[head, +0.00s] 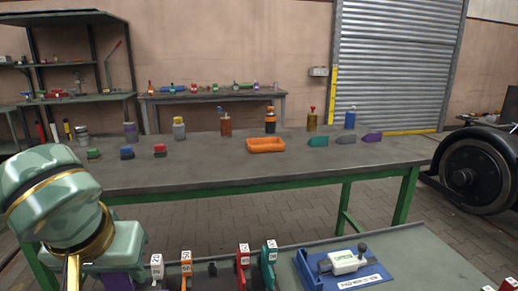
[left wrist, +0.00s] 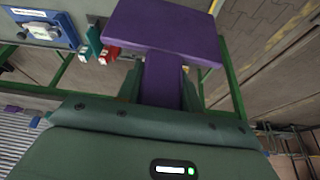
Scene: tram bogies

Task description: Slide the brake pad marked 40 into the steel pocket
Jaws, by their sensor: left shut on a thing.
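My left gripper (head: 98,264) is at the lower left of the head view, over the near bench. It is shut on a purple piece (left wrist: 163,28), which has a broad flat head on a narrower stem. Part of the purple piece shows at the bottom edge of the head view (head: 117,281). No number is readable on it. Tagged pads stand in a row to its right: white (head: 157,268), orange (head: 186,265), red (head: 243,258) and teal (head: 270,262). Their numbers are too small to read surely. I cannot make out the steel pocket. My right gripper is not in view.
A blue fixture (head: 312,270) with a white labelled block (head: 345,262) sits on the near bench (head: 420,262), right of the pads. The long table (head: 220,172) behind holds an orange tray (head: 266,149), bottles and small coloured blocks. A wheel (head: 475,172) stands at right.

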